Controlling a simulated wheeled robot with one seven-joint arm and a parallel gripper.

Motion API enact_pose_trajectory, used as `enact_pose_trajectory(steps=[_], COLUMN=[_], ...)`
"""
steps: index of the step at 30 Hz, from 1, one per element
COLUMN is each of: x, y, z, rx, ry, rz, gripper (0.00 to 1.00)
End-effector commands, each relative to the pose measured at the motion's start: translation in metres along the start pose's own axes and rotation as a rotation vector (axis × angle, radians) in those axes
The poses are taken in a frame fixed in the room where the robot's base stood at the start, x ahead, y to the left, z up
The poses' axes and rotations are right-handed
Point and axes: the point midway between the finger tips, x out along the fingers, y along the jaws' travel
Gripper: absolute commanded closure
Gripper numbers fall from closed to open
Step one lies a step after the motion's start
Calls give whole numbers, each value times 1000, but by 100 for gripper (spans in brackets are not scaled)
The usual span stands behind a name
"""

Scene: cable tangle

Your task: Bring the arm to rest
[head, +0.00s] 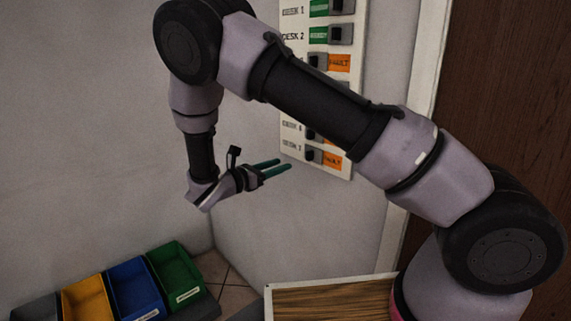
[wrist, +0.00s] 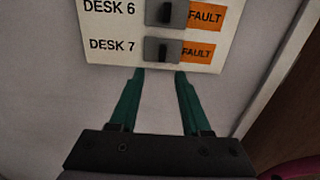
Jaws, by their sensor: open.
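My gripper (head: 280,168) is in the middle of the head view, with two teal fingers pointing right toward the lower part of a white switch panel. In the wrist view my gripper (wrist: 159,75) shows its fingers apart with nothing between them. The fingertips appear just below the DESK 7 switch (wrist: 162,50); I cannot tell whether they touch the panel. My arm is bent, raised across the head view.
The white panel (head: 343,160) on the wall has DESK-labelled switches, with green tags at the top and orange FAULT tags below. Grey, yellow, blue (head: 135,289) and green (head: 175,272) bins stand lower left. A wood-topped surface (head: 330,302) is below; a brown door (head: 500,90) is right.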

Motion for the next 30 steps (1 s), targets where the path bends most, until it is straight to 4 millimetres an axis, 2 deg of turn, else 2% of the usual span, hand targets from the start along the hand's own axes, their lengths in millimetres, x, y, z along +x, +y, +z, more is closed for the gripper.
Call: enact_pose_trajectory(steps=[9, 14, 17, 21, 25, 30], x=[0, 17, 40, 68, 82, 87], y=[0, -15, -38, -82, -121, -166], z=[1, 14, 30, 56, 78, 108], rx=[2, 65, 165, 358, 556, 838], ry=[2, 76, 185, 364, 514, 683], rz=[-3, -84, -205, -417, -605, -839], gripper=[52, 52, 52, 52, 52, 52])
